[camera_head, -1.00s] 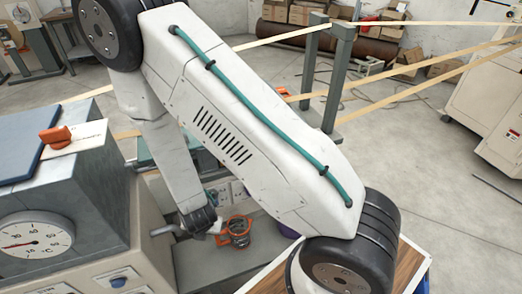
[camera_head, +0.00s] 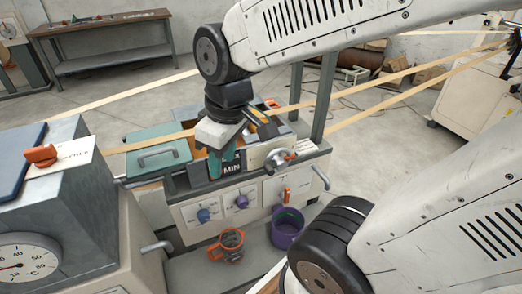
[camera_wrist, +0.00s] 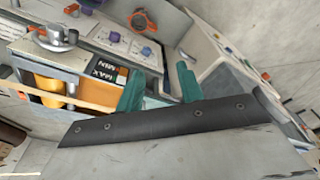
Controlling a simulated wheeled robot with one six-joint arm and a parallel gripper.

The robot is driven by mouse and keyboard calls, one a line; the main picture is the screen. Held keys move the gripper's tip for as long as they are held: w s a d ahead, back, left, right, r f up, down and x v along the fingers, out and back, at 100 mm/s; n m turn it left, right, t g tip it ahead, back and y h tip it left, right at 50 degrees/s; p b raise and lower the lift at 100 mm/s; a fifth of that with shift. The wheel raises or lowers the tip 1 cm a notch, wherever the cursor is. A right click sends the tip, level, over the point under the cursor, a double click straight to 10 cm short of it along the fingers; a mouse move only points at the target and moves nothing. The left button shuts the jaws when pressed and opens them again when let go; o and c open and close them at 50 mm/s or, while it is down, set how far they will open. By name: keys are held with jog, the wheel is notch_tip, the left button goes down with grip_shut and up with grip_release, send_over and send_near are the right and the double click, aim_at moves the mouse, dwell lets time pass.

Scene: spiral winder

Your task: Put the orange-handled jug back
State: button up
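The orange-handled jug (camera_head: 229,246) is a small dark or clear vessel with orange handle and trim. It stands upright on the low grey ledge in front of the vat machine. In the wrist view the jug (camera_wrist: 142,22) is near the top middle, apart from the fingers. My gripper (camera_head: 224,165) is above the vat machine's front, near its MIN plate, higher than the jug and behind it. In the wrist view my gripper (camera_wrist: 160,88) has its two teal fingers spread, with nothing seen between them.
A purple container (camera_head: 287,228) stands on the ledge right of the jug. The vat machine (camera_head: 215,207) has knobs, a crank (camera_head: 280,158) and a side lever. A gauge cabinet (camera_head: 70,220) stands at left. Tan bands (camera_head: 150,145) cross the scene.

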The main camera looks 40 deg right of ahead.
jog(key=s+d+r+m+h, duration=0.1)
jog(key=s+d+r+m, duration=0.2)
jog(key=s, duration=0.4)
jog(key=shift+s+r+m+g, duration=0.3)
jog(key=shift+r+m, duration=0.25)
jog(key=shift+m, duration=0.45)
